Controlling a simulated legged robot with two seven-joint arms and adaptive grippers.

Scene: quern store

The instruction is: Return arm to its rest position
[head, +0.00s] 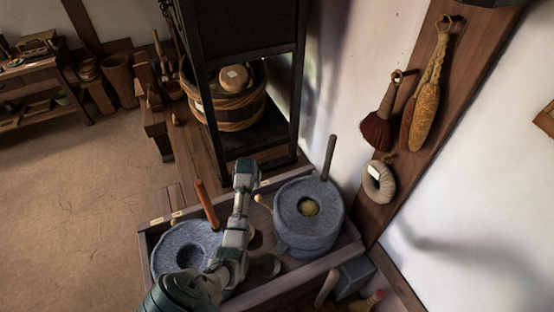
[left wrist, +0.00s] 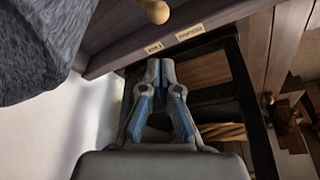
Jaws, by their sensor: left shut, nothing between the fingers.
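My left arm comes in from the bottom left of the head view and reaches up over the wooden tray. Its gripper (head: 246,168) is above the tray's far edge, between the two stone querns. In the left wrist view the gripper's fingers (left wrist: 160,68) are together with nothing between them. The left quern (head: 172,250) is partly hidden behind my arm. The right quern (head: 298,238) has yellowish matter in its centre hole and stands apart from the arm. My right gripper is in neither view.
The wooden tray (head: 345,246) holds both querns; upright handles (head: 207,204) (head: 328,158) rise near them. A black frame (head: 297,100) with a rope-bound tub (head: 232,108) stands beyond. Brushes (head: 380,125) hang at right. The floor (head: 70,190) at left is open.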

